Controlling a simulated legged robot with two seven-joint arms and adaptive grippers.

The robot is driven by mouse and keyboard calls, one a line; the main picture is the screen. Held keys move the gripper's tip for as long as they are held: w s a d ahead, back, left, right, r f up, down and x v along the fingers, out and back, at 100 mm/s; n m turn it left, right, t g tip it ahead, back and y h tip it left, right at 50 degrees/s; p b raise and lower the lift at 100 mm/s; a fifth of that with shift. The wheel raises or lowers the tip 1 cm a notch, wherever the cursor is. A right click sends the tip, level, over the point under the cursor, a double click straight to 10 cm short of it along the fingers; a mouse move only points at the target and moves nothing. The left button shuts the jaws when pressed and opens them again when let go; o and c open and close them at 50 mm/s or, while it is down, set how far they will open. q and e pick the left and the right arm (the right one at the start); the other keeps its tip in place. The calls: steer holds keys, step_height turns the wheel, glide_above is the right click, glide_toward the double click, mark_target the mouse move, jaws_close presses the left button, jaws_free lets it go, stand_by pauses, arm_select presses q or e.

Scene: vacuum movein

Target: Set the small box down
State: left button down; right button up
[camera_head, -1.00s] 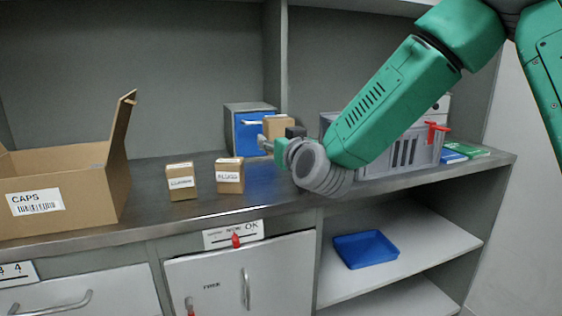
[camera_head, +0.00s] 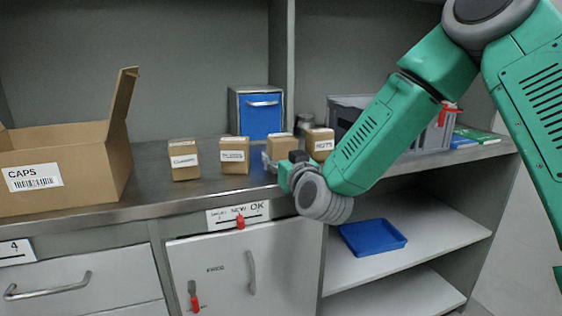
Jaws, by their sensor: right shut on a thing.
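A small brown box (camera_head: 282,147) is in my right gripper (camera_head: 272,163), over the counter. The gripper's fingers and wrist hide its lower part, so I cannot tell whether its base touches the counter. It is between a small box labelled PLUGS (camera_head: 235,164) on its left and a small box labelled NUTS (camera_head: 320,136) on its right. Another small labelled box (camera_head: 185,171) stands further left on the counter (camera_head: 205,191). My left gripper is not in view.
A large open carton labelled CAPS (camera_head: 90,185) stands at the left. A blue-fronted drawer unit (camera_head: 262,119) is behind the held box. A grey crate (camera_head: 347,105) is at the right, partly behind my arm. A blue tray (camera_head: 373,237) lies on the shelf below.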

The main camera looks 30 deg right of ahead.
steer(key=o, duration=1.5)
steer(key=shift+f, duration=0.1)
steer(key=shift+c, duration=0.2)
